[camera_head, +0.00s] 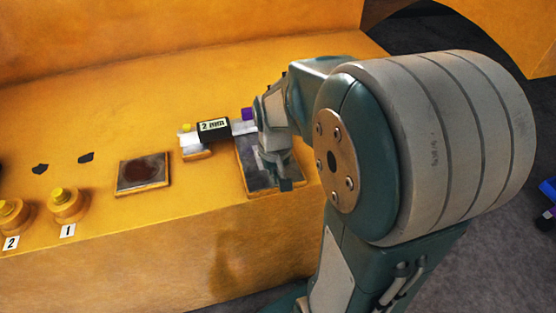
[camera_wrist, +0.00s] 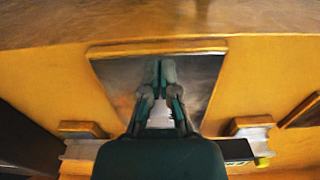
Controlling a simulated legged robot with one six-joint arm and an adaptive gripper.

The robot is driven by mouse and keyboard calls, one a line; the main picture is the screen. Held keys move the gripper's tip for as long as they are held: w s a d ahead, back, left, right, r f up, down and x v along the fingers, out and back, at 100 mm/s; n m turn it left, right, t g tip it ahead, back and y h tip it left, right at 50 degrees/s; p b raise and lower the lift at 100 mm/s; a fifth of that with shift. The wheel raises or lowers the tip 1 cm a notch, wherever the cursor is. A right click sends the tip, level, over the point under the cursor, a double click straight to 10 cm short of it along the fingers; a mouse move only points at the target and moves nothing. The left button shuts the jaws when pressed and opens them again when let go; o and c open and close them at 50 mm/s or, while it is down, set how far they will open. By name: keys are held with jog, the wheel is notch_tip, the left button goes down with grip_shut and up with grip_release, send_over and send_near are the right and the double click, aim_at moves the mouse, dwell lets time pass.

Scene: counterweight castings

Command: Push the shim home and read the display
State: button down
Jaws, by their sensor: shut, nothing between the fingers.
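My gripper (camera_head: 286,183) is shut and empty, pointing down over a dark square plate (camera_head: 254,180) on the yellow casting. In the wrist view, the closed fingertips (camera_wrist: 160,68) lie in front of this plate (camera_wrist: 112,72); I cannot tell whether they touch it. A black box with a pale display (camera_head: 213,126) sits on a silver bar (camera_head: 190,142) just left of my gripper. The display seems to read "2 mm", but it is small and blurred. The box also shows in the wrist view (camera_wrist: 236,150). I cannot pick out the shim for certain; my gripper hides part of the bar.
A second dark plate (camera_head: 143,172) with a brownish patch lies further left. Two yellow knobs (camera_head: 66,203) labelled 1 and 2 stand at the far left. A purple block (camera_head: 248,113) is behind the bar. The casting's front edge drops off below, and its top behind is clear.

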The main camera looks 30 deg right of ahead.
jog(key=w, duration=0.1)
jog(key=w+d+f, duration=0.1)
jog(key=w, duration=0.1)
jog(key=shift+w+d+f, duration=0.15)
jog(key=shift+w+d, duration=0.05)
jog(key=shift+d, duration=0.05)
jog(key=shift+w+d, duration=0.25)
jog(key=shift+d, duration=0.1)
jog(key=shift+a, duration=0.4)
jog(key=shift+w, duration=0.2)
jog(key=w+d, duration=0.1)
jog(key=w, duration=0.2)
jog(key=w+d, duration=0.1)
jog(key=w, duration=0.1)
jog(key=w+d, duration=0.1)
jog(key=w, duration=0.2)
jog(key=shift+w, duration=0.9)
jog(key=shift+s+d, duration=0.1)
